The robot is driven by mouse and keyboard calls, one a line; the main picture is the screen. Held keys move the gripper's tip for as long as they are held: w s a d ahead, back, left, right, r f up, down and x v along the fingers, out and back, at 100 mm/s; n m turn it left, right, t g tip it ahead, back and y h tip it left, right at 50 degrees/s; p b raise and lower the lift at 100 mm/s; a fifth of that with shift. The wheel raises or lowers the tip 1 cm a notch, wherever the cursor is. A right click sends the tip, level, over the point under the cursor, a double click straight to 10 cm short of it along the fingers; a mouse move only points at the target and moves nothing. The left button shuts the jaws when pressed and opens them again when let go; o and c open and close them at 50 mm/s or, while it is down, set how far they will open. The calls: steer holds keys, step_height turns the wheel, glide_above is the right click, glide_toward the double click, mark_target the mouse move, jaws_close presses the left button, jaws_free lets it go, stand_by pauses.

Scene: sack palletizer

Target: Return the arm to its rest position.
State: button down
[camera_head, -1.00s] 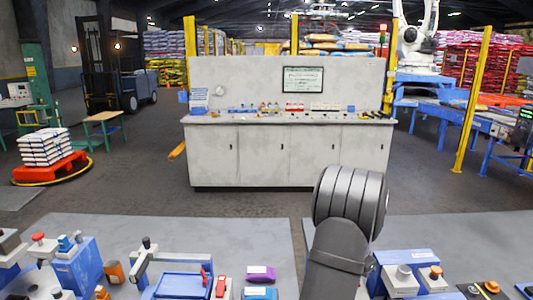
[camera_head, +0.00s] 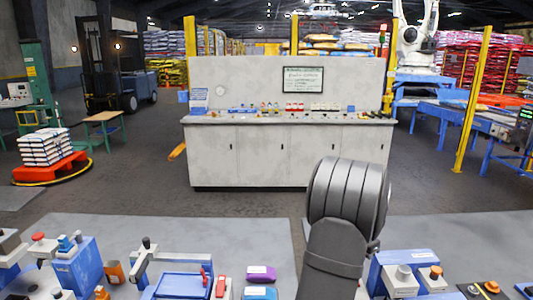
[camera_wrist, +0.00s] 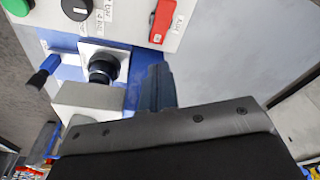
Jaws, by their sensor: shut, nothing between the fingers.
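My arm rises from the lower edge of the camera_head view right of centre, its dark grey rounded joint uppermost. My gripper is hidden in that view. In the wrist view my gripper (camera_wrist: 158,88) shows its dark fingers closed together with nothing held, above the wide dark gripper body. Past the fingers are a blue box with a black round knob (camera_wrist: 103,68) and a blue-handled lever (camera_wrist: 44,70). I cannot tell the exact gap between the fingers and these controls, but no contact is visible.
In the wrist view a pale panel has a red switch (camera_wrist: 161,20), a black dial (camera_wrist: 76,9) and a green button (camera_wrist: 17,6). In the camera_head view, blue control boxes (camera_head: 88,262) and a purple block (camera_head: 261,273) lie in front. A grey console (camera_head: 265,155) stands beyond open floor.

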steer(key=shift+f, duration=0.1)
step_height(320, 180, down, 7)
steer(key=shift+r, duration=0.15)
stand_by(0.5)
steer(key=shift+r, duration=0.1)
